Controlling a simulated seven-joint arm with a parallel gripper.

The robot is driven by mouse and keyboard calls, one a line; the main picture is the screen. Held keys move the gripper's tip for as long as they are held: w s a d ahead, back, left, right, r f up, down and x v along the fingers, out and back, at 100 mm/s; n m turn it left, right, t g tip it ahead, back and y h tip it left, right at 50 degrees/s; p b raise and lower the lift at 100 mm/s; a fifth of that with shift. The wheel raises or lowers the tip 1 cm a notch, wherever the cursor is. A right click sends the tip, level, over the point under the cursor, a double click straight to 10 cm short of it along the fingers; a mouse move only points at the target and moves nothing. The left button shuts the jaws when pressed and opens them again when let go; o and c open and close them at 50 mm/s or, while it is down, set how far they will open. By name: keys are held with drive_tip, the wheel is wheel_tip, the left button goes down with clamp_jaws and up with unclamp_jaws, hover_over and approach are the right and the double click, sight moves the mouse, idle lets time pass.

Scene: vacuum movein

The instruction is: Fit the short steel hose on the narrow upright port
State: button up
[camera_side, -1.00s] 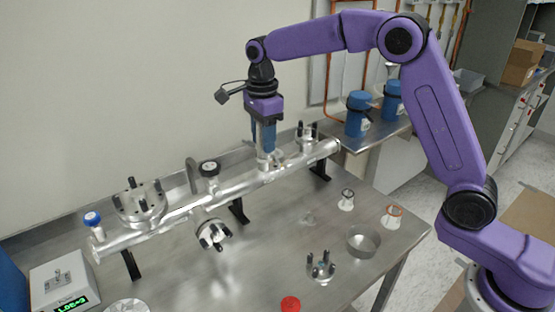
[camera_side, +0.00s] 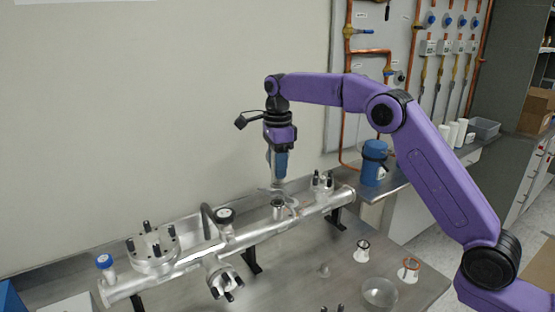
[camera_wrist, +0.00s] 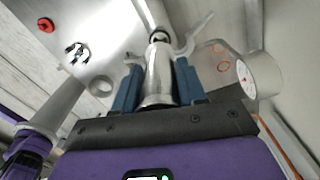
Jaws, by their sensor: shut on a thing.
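My gripper (camera_side: 277,176) is over the manifold in the side view, pointing down. In the wrist view its blue fingers (camera_wrist: 157,72) are shut on the short steel hose (camera_wrist: 158,85), a shiny tube with a flared near end. The narrow upright port (camera_side: 277,209) stands on the manifold tube (camera_side: 185,265) just below my gripper, and its top shows. The hose appears nearly in line above it. Thin grey arms, like an open clamp (camera_wrist: 197,38), spread beside the hose's far end. I cannot tell whether hose and port touch.
A glass-like dish (camera_side: 380,291) and small fittings (camera_side: 409,269) lie on the front table.

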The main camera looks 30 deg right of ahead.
sight(278, 182)
drive_tip(key=shift+f, duration=2.15)
drive_tip(key=shift+f, duration=0.55)
idle(0.6)
drive_tip(key=o, duration=1.2)
wheel_tip(278, 182, up, 12)
drive_tip(key=shift+f, duration=0.15)
drive_tip(key=shift+r, duration=0.2)
idle(0.4)
